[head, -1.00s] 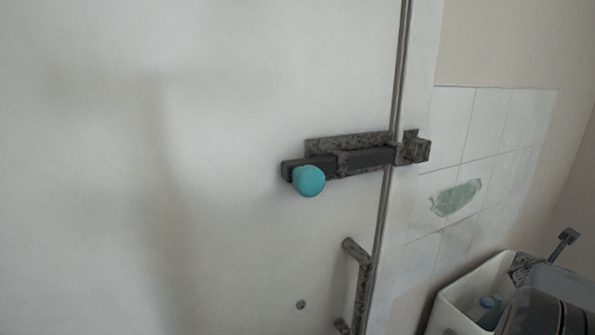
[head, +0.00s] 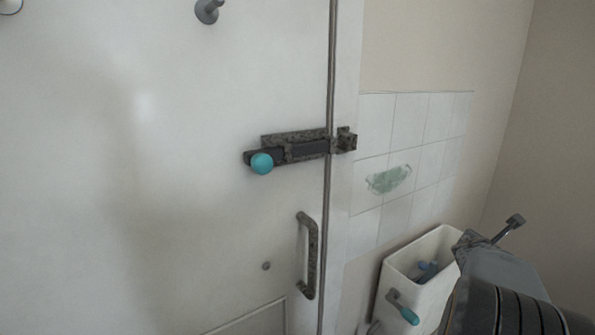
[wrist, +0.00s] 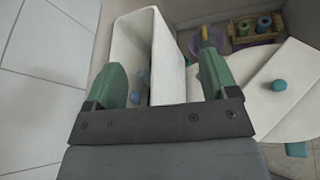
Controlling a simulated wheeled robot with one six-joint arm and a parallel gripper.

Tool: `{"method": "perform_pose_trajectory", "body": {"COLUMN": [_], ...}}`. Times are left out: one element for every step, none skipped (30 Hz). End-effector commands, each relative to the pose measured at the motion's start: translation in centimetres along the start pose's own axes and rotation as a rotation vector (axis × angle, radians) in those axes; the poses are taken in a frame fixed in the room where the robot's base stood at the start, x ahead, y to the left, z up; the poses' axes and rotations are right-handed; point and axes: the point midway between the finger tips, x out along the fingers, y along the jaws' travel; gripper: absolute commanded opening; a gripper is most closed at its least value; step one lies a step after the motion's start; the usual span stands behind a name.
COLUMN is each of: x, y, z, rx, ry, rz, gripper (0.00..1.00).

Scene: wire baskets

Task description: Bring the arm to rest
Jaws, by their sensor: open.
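My gripper (wrist: 160,62) shows in the wrist view with its two green fingers wide apart and nothing between them. It points down near an open white tank (wrist: 170,60), which lies beyond and below the fingers; I cannot tell the exact gap. In the head view my arm is at the lower right, beside the same white tank (head: 398,268); the fingers cannot be made out there. A dark bolt (head: 310,148) with a teal knob (head: 262,163) is on the white door (head: 180,220), clear of my arm. The bolt reaches across the door edge into its catch.
A teal-ended lever (head: 408,315) sticks out from the tank front. The wrist view shows a small basket with rolls (wrist: 255,28) and a white lid with a teal knob (wrist: 279,85).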

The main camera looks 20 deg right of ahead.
Motion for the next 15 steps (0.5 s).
{"method": "perform_pose_trajectory", "body": {"x": [-0.9,-1.4,-2.1,-2.6,-3.2,-4.1,-4.7,-5.5,-6.5,-7.3,-8.3,-9.7,-10.9,-12.2,-14.1], "y": [1.0,1.4,2.0,2.5,3.1,3.8,4.2,4.8,5.5,6.0,6.6,7.4,8.1,8.7,9.5], "z": [0.8,1.0,1.2,1.4,1.7,1.9,2.1,2.3,2.5,2.7,2.9,3.0,3.1,3.1,3.0], "rx": [0.045,0.076,0.125,0.162,0.203,0.260,0.304,0.352,0.419,0.472,0.533,0.617,0.688,0.765,0.874], "ry": [-0.005,-0.006,-0.006,-0.008,-0.008,-0.006,-0.005,-0.001,0.004,0.011,0.018,0.033,0.048,0.066,0.097], "rz": [0.005,0.006,0.007,0.008,0.008,0.008,0.006,0.005,0.002,-0.002,-0.007,-0.017,-0.026,-0.040,-0.065], "gripper": [0.80,0.80,0.80,0.80,0.80,0.80,0.80,0.80,0.80,0.80,0.80,0.80,0.80,0.80,0.80]}}
